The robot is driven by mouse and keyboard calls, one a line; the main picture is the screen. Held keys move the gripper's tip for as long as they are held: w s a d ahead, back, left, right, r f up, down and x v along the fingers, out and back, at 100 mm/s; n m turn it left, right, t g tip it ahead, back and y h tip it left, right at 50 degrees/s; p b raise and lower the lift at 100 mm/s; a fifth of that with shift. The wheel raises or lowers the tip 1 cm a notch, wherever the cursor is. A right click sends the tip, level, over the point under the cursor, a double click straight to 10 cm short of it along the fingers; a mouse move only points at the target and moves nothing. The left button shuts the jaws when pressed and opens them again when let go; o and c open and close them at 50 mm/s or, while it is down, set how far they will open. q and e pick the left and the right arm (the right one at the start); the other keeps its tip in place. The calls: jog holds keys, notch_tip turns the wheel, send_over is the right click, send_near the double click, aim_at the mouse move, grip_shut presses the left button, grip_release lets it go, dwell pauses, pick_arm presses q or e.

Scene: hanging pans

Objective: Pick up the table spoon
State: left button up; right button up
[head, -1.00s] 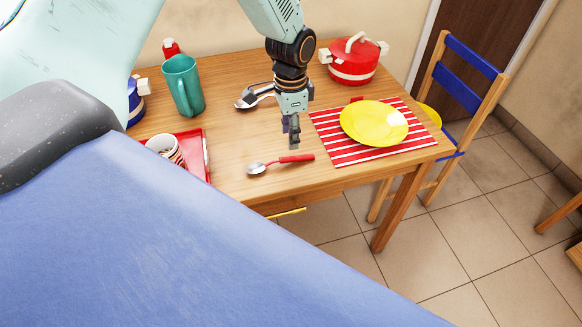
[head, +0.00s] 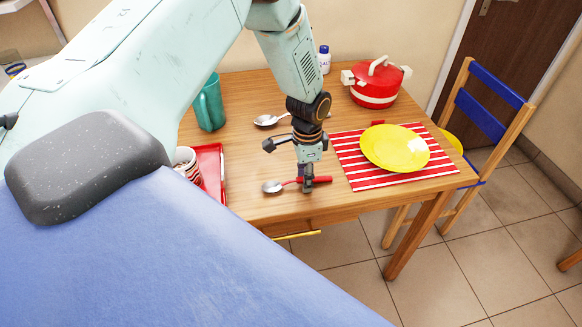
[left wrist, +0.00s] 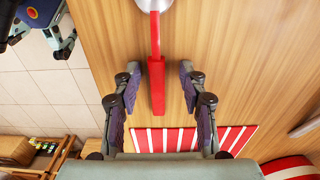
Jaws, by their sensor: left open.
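The table spoon (head: 270,187) has a silver bowl and a red handle. It lies flat near the table's front edge, bowl to the left. My left gripper (head: 308,187) is down at its red handle, pointing downward. In the left wrist view, my left gripper (left wrist: 157,88) is open. The red handle (left wrist: 156,85) lies between its fingers, with a gap on both sides. The bowl is cut off at the top of that view.
A red-striped placemat (head: 350,165) with a yellow plate (head: 394,147) lies to the right. A red pot (head: 376,85) stands behind. Another spoon (head: 267,120), a teal pitcher (head: 209,104) and a red tray (head: 213,172) are farther back or left. A chair (head: 488,110) stands at the right.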

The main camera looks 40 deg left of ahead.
pick_arm(q)
jog(key=shift+s+d+r, duration=0.1)
jog(key=shift+s+r, duration=0.15)
jog(key=c, duration=0.3)
jog(key=shift+w+f, duration=0.15)
jog(key=shift+w, duration=0.05)
grip_shut()
jog(key=shift+s, duration=0.1)
jog(key=shift+r, duration=0.2)
